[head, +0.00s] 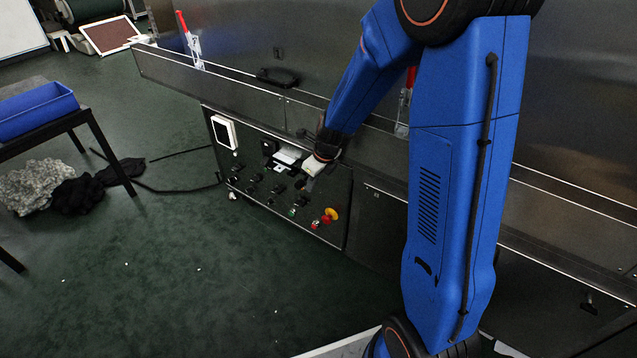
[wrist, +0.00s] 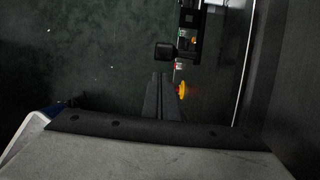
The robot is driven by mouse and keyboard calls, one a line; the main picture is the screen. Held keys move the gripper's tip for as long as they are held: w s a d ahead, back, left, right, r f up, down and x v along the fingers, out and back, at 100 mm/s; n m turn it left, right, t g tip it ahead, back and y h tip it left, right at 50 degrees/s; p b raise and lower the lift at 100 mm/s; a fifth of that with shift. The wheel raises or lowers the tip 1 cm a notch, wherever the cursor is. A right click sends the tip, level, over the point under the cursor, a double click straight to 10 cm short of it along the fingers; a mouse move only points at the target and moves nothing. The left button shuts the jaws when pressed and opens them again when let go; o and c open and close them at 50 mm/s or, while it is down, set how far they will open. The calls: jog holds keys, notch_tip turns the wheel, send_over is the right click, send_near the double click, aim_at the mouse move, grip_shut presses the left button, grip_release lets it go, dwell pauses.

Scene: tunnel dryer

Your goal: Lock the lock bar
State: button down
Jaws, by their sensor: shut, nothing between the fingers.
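I cannot tell for sure which part is the lock bar. A black block-shaped knob (wrist: 166,51) on a short stem shows just beyond my fingertips in the wrist view. It may be the lock bar's handle. A small dark knob (head: 302,133) also stands out from the machine's front in the head view, but I cannot tell if it is the same part. My gripper (wrist: 157,79) is shut and empty, with its tips apart from the block in the picture. In the head view my gripper (head: 309,182) is in front of the control panel, partly hiding it.
The control panel (head: 335,190) carries several knobs and a red-and-yellow stop button (head: 330,215), close to my fingers in the wrist view (wrist: 182,90). A red-handled clamp (head: 188,38) stands on the machine's ledge. A blue bin (head: 38,112) is on a table at left.

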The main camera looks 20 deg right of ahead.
jog(key=shift+w+a+f, duration=0.15)
jog(key=shift+w+a, duration=0.3)
jog(key=shift+w, duration=0.25)
jog(key=w+a, duration=0.4)
jog(key=w, duration=0.1)
jog(key=shift+w, duration=0.25)
jog(key=shift+w+r, duration=0.1)
jog(key=shift+r, duration=0.15)
jog(key=v, duration=1.7)
jog(key=shift+s+d, duration=0.25)
jog(key=shift+s, duration=0.05)
